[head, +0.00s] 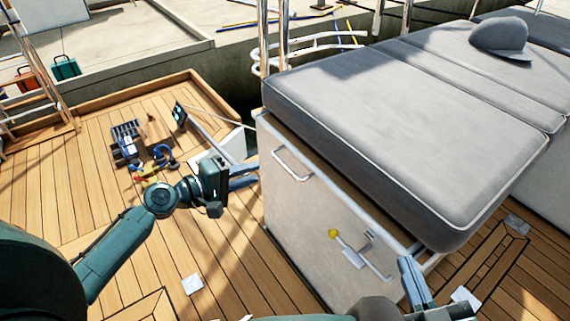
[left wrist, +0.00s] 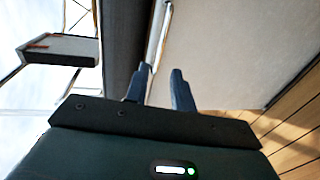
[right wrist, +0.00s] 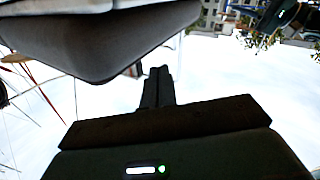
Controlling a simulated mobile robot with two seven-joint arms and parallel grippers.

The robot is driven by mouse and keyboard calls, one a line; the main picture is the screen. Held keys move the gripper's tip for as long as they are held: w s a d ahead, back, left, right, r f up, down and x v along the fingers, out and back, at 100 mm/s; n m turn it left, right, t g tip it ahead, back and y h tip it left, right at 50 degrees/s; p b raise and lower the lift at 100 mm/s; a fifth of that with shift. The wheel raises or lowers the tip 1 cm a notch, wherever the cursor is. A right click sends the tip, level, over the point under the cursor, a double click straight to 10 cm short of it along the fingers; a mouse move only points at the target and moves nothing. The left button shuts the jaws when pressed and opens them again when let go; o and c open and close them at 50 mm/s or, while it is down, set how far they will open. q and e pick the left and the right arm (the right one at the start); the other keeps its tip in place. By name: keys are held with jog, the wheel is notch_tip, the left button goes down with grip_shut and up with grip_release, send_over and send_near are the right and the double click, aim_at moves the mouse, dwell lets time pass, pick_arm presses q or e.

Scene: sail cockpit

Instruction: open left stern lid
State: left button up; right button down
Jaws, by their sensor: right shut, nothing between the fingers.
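A grey cushioned lid (head: 410,120) lies on a pale box (head: 300,215); I take it as the stern lid, and it looks closed. My left gripper (head: 258,175) is open and empty beside the box's left end. In the left wrist view its fingers (left wrist: 160,82) are apart, close to the pale rim (left wrist: 155,35) between the dark cushion (left wrist: 122,35) and the box wall (left wrist: 220,50). Contact cannot be told. My right gripper (head: 415,285) is shut and empty near the cushion's front corner. In the right wrist view its fingers (right wrist: 158,85) are together below the cushion (right wrist: 100,40).
A cap (head: 500,38) lies on the far cushion. Tools and small items (head: 140,150) lie on the wooden deck (head: 60,190) at left. Metal rails (head: 272,40) stand behind the box.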

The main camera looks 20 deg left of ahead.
aim_at(281, 164)
pick_arm(q)
jog(key=b+x, duration=0.1)
jog(key=x, duration=0.9)
jog(key=shift+c, duration=0.2)
grip_shut()
